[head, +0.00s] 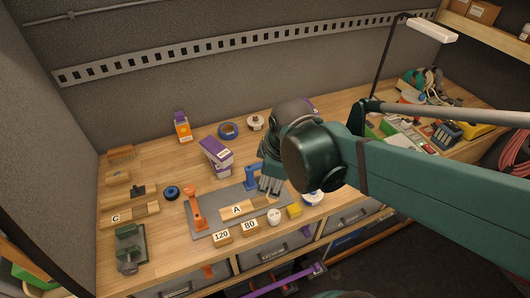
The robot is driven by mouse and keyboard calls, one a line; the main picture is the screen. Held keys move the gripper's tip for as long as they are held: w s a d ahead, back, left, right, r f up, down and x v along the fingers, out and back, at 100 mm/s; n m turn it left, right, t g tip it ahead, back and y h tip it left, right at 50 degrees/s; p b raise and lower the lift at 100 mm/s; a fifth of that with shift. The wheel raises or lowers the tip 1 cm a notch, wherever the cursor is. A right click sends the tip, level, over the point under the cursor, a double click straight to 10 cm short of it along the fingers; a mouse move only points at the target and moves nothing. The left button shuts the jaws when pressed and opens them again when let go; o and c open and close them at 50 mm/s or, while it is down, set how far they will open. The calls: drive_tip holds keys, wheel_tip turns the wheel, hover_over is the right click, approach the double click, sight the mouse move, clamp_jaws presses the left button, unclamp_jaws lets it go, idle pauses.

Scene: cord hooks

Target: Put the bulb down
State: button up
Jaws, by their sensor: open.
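My gripper (270,187) points down over the right part of the grey mat (222,211) on the workbench, beside a blue upright-handled tool (252,176). It is open, and I see nothing held in it, though my arm hides part of that area. I cannot make out a bulb for certain. A small white round item (274,216) stands at the mat's front right edge, but it is too small to tell what it is.
A block marked A (237,210) and an orange-handled tool (194,206) lie on the mat. Blocks marked 120 (221,237) and 80 (249,226) and a yellow block (294,211) line the front. Purple-and-white boxes (215,154) stand behind.

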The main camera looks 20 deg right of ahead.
wheel_tip(320, 180, up, 8)
drive_tip(key=m+t, duration=0.4)
drive_tip(key=m, duration=0.6)
drive_tip(key=shift+s+a, duration=0.3)
drive_tip(key=shift+s, duration=0.1)
drive_tip(key=shift+f, duration=0.1)
wheel_tip(320, 180, down, 8)
drive_tip(key=b, duration=0.8)
idle(0.4)
